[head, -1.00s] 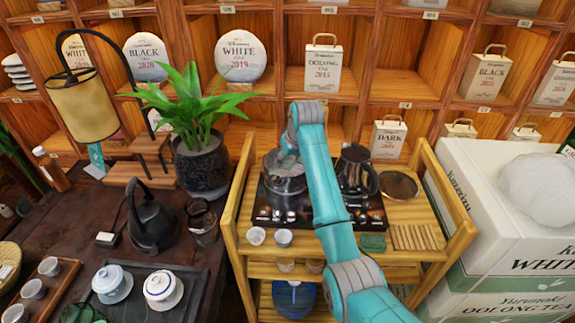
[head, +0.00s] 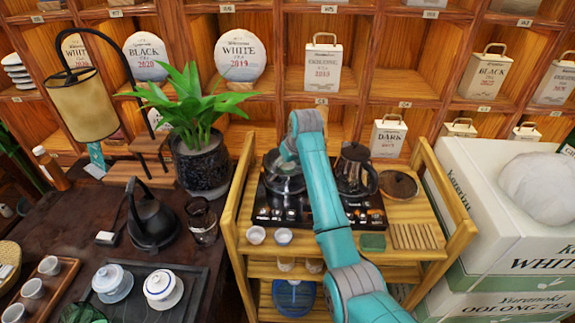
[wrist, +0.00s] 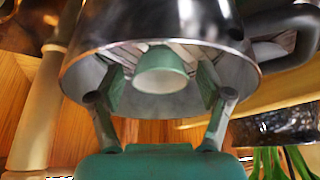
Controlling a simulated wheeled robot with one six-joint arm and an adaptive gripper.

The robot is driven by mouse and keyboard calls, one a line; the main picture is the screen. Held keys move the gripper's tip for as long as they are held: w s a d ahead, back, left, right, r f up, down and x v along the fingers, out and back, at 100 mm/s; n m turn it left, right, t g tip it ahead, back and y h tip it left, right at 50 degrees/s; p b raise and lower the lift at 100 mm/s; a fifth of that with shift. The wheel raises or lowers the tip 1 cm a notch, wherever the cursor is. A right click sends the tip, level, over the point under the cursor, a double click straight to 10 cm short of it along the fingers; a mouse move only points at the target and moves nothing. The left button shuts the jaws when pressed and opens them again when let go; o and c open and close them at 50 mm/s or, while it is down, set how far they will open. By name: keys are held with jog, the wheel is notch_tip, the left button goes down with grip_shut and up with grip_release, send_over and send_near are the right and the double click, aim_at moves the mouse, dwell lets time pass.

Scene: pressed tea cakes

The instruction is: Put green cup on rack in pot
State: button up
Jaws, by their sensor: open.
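A shiny metal pot (wrist: 185,30) fills the top of the wrist view, its open mouth facing my gripper. A small green cup (wrist: 163,65) with a pale round face is inside the pot mouth. My gripper (wrist: 163,88) is open, with its two fingers reaching into the mouth, one on each side of the cup. Small gaps seem to show between cup and fingers. Pale strips behind the cup may be the rack; I cannot tell whether the cup rests on it. In the head view the pot (head: 284,186) stands on the cart, partly behind my arm, and the cup is hidden.
A glass kettle (head: 354,170) stands right of the pot on a dark stove panel (head: 375,218). Two small cups (head: 256,235) sit at the front left of the wooden cart (head: 405,212). A plant (head: 200,150) is close on the left. Shelves stand behind.

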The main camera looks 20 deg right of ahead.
jog(key=v, duration=1.2)
jog(key=shift+r, duration=0.1)
jog(key=shift+s, duration=0.1)
